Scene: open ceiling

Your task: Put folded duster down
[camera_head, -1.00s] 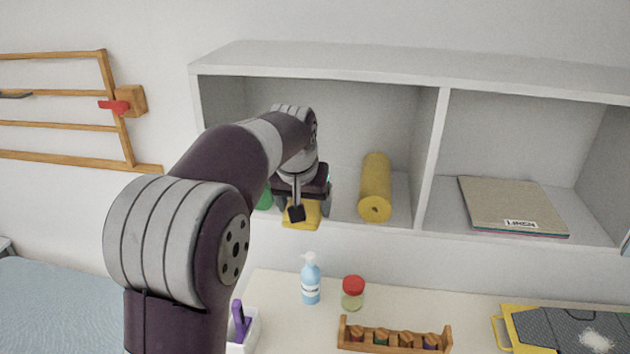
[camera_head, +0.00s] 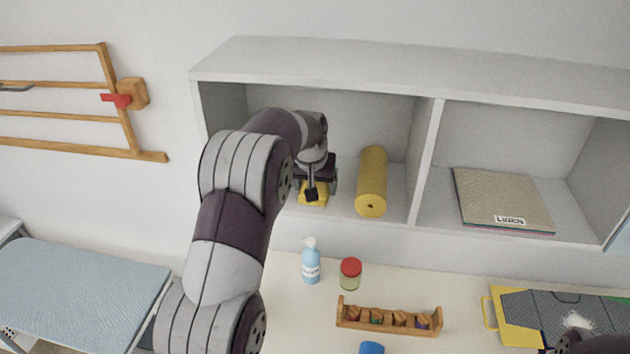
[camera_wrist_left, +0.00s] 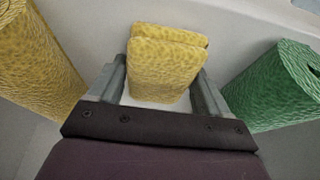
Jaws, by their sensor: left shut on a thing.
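The folded yellow duster (camera_head: 313,195) is at the front of the left shelf compartment, left of a rolled yellow cloth (camera_head: 372,182). My left gripper (camera_head: 316,185) is shut on it. In the left wrist view the folded duster (camera_wrist_left: 167,68) shows as two layers, between the two fingers. I cannot tell whether its underside touches the shelf floor. My arm hides part of the compartment in the head view. Part of my right arm shows at the lower right edge, but its gripper is out of view.
The yellow roll (camera_wrist_left: 35,65) and a green roll (camera_wrist_left: 280,88) flank the gripper. The divider (camera_head: 427,160) separates a right compartment with a linen stack (camera_head: 503,195). Below, the counter holds a blue pump bottle (camera_head: 311,264), red-lidded jar (camera_head: 350,273) and wooden rack (camera_head: 388,318).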

